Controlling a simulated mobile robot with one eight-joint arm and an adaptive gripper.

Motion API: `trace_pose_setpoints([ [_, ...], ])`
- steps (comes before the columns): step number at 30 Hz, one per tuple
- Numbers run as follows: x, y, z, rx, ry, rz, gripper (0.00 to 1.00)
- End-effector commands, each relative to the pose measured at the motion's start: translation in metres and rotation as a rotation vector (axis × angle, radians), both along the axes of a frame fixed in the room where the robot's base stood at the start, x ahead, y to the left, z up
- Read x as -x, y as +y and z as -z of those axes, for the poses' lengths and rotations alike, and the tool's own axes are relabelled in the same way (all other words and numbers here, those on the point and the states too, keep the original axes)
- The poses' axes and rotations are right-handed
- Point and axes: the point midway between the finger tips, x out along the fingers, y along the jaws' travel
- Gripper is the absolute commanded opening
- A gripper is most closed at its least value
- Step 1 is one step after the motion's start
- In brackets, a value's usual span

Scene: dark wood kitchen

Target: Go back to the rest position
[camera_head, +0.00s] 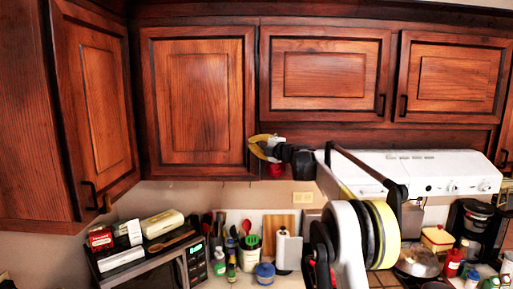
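My gripper (258,147), with yellow fingers, is raised in front of the upper cabinets. It is at the lower right edge of the closed middle-left cabinet door (196,95). The fingers point left, and I see nothing held in them. Their gap is too small in view to tell whether they are open or shut, or whether they touch the door. My white arm with black and yellow bands reaches up from the lower right to the gripper. A red part shows just below the gripper.
The upper cabinet doors in view look closed. A white range hood (425,172) is right behind my arm. Below, a microwave (155,268) carries several boxes, and the counter holds utensils, jars, a pan (418,262) and a coffee maker (474,230).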

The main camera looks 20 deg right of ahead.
Motion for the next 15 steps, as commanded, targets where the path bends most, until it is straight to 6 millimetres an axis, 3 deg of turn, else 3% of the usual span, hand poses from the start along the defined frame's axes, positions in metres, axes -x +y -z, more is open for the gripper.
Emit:
trace_pose_setpoints([
  [1,0.011,-0.02,0.002,0.0,0.0,0.011,0.0],
  [6,0.035,-0.051,0.002,0.0,0.0,0.01,0.0],
  [15,0.056,-0.078,0.0,0.0,0.001,0.008,0.0],
])
